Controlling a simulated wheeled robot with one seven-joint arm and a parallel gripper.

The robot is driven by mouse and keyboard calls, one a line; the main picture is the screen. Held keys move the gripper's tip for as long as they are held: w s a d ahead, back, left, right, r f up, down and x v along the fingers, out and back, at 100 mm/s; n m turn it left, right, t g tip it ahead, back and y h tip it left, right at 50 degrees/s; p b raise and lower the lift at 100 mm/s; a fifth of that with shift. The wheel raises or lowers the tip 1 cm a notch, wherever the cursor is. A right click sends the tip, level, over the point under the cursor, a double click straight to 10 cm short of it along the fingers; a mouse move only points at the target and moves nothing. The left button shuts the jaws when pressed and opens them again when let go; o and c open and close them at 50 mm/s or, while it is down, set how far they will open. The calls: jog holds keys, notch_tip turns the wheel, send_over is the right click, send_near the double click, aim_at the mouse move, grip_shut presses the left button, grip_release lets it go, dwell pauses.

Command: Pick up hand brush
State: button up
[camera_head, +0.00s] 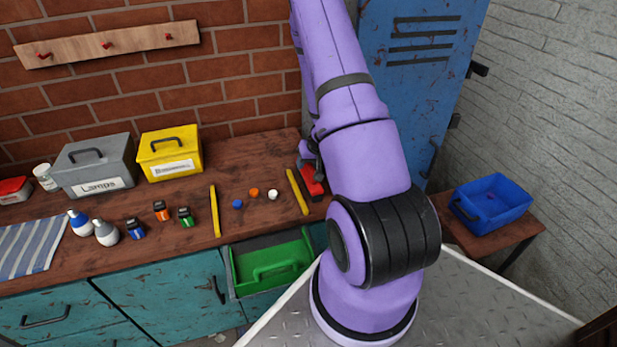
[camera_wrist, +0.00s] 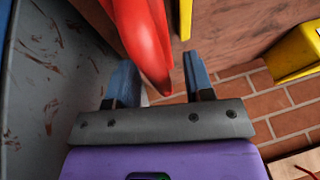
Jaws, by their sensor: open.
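The hand brush (camera_head: 312,180) is red and lies at the right end of the wooden workbench, close to the blue locker; my arm partly covers it. In the wrist view its smooth red handle (camera_wrist: 146,35) comes down from the top, with the rounded tip reaching between the fingers. My gripper (camera_wrist: 158,62) is open, with one blue-grey finger on each side of the handle tip. I cannot tell whether either finger touches it. In the head view my gripper is mostly hidden behind my purple arm.
A yellow strip (camera_head: 297,192) lies just left of the brush, with small balls and another yellow strip beyond. The blue locker (camera_head: 410,75) and brick wall stand close.

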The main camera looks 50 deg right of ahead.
jog(key=shift+f, duration=0.15)
grip_shut()
jog(key=shift+w, duration=0.1)
